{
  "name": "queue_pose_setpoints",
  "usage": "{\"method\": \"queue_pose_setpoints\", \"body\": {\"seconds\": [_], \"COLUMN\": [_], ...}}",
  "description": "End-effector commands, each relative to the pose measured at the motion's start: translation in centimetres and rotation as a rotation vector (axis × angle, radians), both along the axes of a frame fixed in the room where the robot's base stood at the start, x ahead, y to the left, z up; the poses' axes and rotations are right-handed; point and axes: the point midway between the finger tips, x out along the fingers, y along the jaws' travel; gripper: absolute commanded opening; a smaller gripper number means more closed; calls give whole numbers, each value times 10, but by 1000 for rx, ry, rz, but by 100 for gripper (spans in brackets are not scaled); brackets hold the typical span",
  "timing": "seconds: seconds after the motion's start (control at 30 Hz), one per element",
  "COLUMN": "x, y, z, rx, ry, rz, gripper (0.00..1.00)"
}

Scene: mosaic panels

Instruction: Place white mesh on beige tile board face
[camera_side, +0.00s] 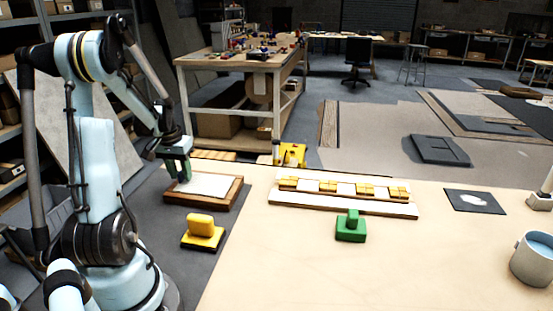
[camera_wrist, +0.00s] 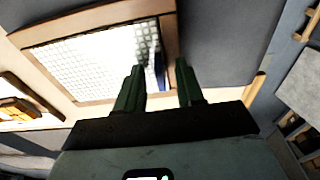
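The white mesh (camera_side: 205,186) lies flat in a shallow wooden tray (camera_side: 226,197) at the left end of the table. In the wrist view the mesh (camera_wrist: 95,58) shows as a bright white grid inside the tray's wooden rim (camera_wrist: 90,18). My gripper (camera_side: 178,173) points down over the tray's far left part. Its dark green fingers (camera_wrist: 160,68) stand apart, with a small blue piece visible between and beyond them; I cannot tell whether they touch anything. The beige tile board (camera_side: 345,203) lies mid-table, with yellow and white tiles along its face.
A yellow handled block (camera_side: 202,230) stands near the tray, and a green handled block (camera_side: 351,228) stands before the board. A dark plate (camera_side: 474,201) with a white patch and a pot of blue liquid (camera_side: 535,262) are at right. The table's front middle is clear.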

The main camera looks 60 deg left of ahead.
Motion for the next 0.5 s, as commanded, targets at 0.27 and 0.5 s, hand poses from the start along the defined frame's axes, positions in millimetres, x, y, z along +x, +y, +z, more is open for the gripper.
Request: {"method": "queue_pose_setpoints", "body": {"seconds": [0.27,0.5], "x": [-1,-5], "y": [-1,-4], "z": [12,51], "rx": [0,0], "ry": [0,0], "rz": [0,1], "gripper": [37,37]}}
